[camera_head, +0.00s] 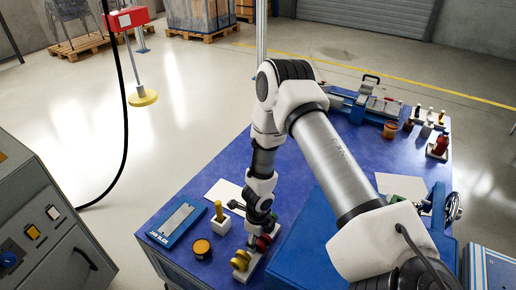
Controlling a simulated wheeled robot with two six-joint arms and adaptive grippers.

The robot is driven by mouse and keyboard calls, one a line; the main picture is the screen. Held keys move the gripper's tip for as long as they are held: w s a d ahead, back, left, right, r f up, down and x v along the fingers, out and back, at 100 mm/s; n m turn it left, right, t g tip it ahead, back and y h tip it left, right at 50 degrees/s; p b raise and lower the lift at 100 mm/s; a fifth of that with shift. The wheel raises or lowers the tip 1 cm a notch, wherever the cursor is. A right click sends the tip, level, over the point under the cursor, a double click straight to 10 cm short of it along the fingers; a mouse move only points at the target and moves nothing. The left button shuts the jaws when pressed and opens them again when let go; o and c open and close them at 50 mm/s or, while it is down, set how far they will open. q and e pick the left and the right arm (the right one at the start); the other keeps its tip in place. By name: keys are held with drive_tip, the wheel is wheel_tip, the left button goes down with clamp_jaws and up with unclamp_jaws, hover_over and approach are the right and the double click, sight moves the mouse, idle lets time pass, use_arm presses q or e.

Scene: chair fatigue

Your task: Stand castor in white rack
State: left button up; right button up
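My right arm reaches in from the lower right, and its dark gripper (262,225) points down over the near part of the blue table. Just under its fingertips is a red castor-like wheel (263,244), touching or very close to them. Yellow castor wheels (240,260) sit beside it, on or in a small white rack (250,272) at the table's near edge. The fingers are small and dark, so I cannot tell whether they are closed on the red wheel. My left gripper is out of view.
A white holder with a red piece (438,148) and several small items are at the far right. A blue-grey fixture (365,104) stands behind.

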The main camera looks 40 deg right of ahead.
drive_tip(key=shift+r, duration=0.15)
wheel_tip(320, 180, up, 12)
idle(0.5)
idle(0.4)
